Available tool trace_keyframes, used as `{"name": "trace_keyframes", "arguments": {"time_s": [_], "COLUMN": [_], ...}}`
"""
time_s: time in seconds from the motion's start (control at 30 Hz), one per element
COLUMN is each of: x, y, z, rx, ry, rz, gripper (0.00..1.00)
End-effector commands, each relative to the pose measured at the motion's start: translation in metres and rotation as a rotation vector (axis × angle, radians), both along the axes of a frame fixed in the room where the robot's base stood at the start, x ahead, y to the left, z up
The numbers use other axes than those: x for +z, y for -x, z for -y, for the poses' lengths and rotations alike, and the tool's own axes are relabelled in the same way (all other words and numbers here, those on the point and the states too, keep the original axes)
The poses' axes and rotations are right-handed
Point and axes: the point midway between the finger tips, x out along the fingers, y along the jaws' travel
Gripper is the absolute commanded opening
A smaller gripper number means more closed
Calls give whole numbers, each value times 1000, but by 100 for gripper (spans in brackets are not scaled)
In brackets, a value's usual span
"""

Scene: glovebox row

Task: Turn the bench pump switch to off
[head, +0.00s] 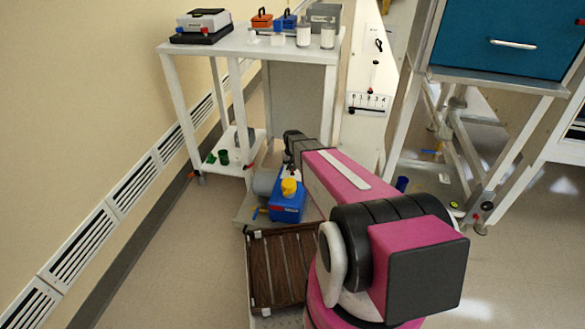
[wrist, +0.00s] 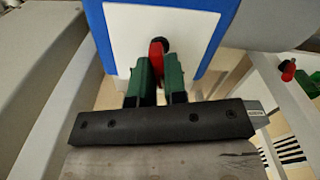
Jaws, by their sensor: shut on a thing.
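The bench pump (head: 287,207) is a blue box with a yellow cap on a low shelf in the head view. In the wrist view its blue body (wrist: 95,22) frames a white panel (wrist: 120,30). A red switch lever (wrist: 156,49) stands out from a dark round mount on that panel. My gripper (wrist: 157,65) has green fingers on both sides of the lever and is shut on it. The lever's lower part is partly hidden between the fingers. In the head view my fingers and the switch are hidden.
A grey cylinder (head: 265,182) lies beside the pump. A white bench (head: 250,45) with boxes and jars stands behind it. A brown slatted crate (head: 282,262) is in front. A blue cabinet (head: 505,40) on a frame stands right. The floor at left is clear.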

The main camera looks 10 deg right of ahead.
Motion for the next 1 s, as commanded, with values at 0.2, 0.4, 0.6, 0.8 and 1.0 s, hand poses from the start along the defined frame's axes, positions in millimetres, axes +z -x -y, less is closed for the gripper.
{"name": "trace_keyframes", "arguments": {"time_s": [0.2, 0.4, 0.6, 0.8, 1.0], "x": [0, 0, 0, 0, 0], "y": [0, 0, 0, 0, 0], "z": [0, -1, -1, -1, -1], "rx": [137, 221, 260, 266, 266], "ry": [0, 0, 0, 0, 0], "rz": [-1, -1, -1, -1, -1], "gripper": [0, 0, 0, 0, 16]}}
